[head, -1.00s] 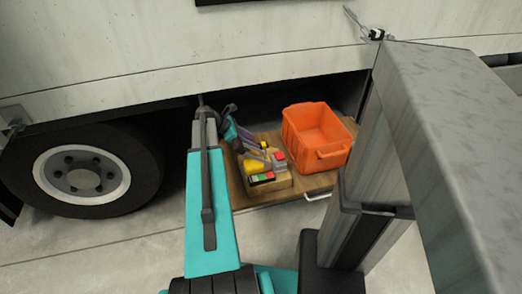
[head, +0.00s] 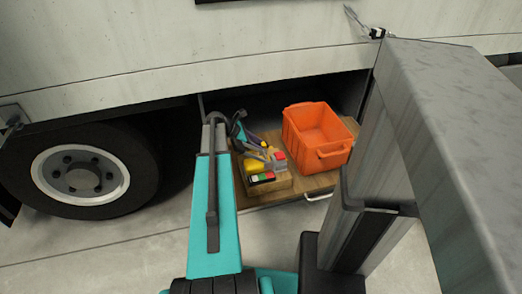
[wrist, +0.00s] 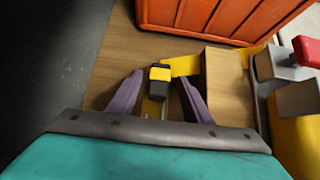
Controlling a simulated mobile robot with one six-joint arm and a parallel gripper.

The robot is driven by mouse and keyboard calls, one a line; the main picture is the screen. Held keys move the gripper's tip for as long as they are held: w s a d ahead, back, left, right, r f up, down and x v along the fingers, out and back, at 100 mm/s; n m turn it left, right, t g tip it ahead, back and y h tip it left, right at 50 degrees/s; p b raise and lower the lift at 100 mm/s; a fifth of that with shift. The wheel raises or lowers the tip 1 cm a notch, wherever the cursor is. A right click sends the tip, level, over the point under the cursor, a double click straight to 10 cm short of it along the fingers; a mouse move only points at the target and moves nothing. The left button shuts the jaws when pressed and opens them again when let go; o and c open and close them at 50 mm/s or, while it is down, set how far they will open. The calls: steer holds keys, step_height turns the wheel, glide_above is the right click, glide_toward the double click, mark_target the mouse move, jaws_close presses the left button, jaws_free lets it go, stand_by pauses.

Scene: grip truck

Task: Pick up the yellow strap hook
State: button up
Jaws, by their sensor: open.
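The yellow strap hook (wrist: 160,75), a small yellow and black piece, shows in the wrist view between the two purple fingers of my gripper (wrist: 159,80). A gap shows on both sides of it, so the fingers do not appear to touch it. A yellow strip (wrist: 181,66) runs to the right behind it. In the head view my gripper (head: 253,140) is open, low over the left part of the wooden drawer board (head: 319,182). I cannot pick out the hook there for certain, among the fingers and nearby yellow parts.
An orange crate (head: 318,138) stands behind and to the right on the board; it also shows in the wrist view (wrist: 215,15). A wooden block (wrist: 228,85) and grey, red and yellow tools (head: 279,158) sit close to the right. The truck's side panel (head: 150,70) overhangs the drawer.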

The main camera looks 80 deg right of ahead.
jaws_close()
steer(key=shift+r, duration=0.15)
step_height(320, 180, up, 10)
steer(key=shift+f+p, duration=0.1)
steer(key=shift+p, duration=1)
